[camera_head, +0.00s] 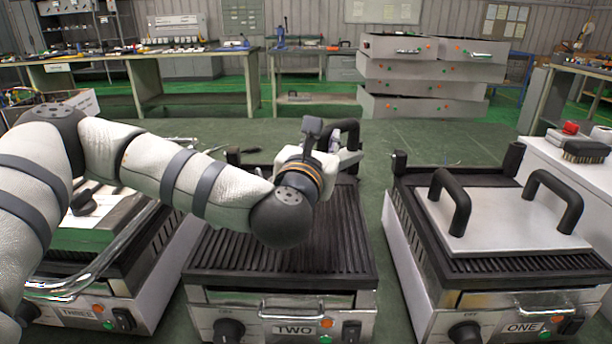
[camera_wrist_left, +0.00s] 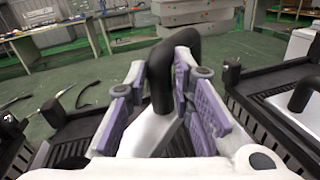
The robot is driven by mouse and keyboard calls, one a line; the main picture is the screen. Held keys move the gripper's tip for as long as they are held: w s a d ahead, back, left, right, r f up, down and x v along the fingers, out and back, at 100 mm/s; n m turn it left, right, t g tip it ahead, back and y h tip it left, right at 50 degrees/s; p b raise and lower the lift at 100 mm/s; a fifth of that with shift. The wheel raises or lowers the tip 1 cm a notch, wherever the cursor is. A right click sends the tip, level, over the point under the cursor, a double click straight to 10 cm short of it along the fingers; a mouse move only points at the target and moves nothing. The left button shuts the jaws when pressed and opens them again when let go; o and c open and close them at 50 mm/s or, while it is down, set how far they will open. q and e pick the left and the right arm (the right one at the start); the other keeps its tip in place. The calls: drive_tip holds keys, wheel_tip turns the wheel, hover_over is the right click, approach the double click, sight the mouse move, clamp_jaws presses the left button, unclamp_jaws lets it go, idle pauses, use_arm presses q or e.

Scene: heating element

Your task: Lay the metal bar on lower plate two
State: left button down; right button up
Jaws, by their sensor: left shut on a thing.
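My left gripper (camera_head: 330,143) is shut on a black handle (camera_head: 350,127) above the far part of the grill marked TWO. In the left wrist view, the handle (camera_wrist_left: 162,80) stands between the purple finger pads, and part of the pale metal bar (camera_wrist_left: 150,132) shows below it. My gripper and forearm hide most of the bar in the head view, so I cannot tell whether it touches the grill. Lower plate two (camera_head: 345,250) is dark and ribbed, with its front part bare. My right gripper is not in view.
Grill ONE (camera_head: 440,285) stands at right with a metal plate (camera_head: 505,220) with two black handles on it. Grill THREE (camera_head: 150,285) is at left, partly behind my arm. A brush (camera_head: 585,152) lies on the white counter at right. Green floor lies behind the grills.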

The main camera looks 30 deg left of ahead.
use_arm(q)
drive_tip(key=a+f, duration=0.1)
drive_tip(key=f, duration=0.1)
drive_tip(key=a+f, duration=0.2)
drive_tip(key=shift+w, duration=0.4)
drive_tip(key=shift+d+f+b, duration=0.15)
drive_tip(key=shift+f+b, duration=0.2)
drive_tip(key=shift+f, duration=0.9)
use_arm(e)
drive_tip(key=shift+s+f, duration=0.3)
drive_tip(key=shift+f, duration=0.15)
use_arm(q)
drive_tip(key=shift+f, duration=0.2)
drive_tip(key=c, duration=1.4)
unclamp_jaws()
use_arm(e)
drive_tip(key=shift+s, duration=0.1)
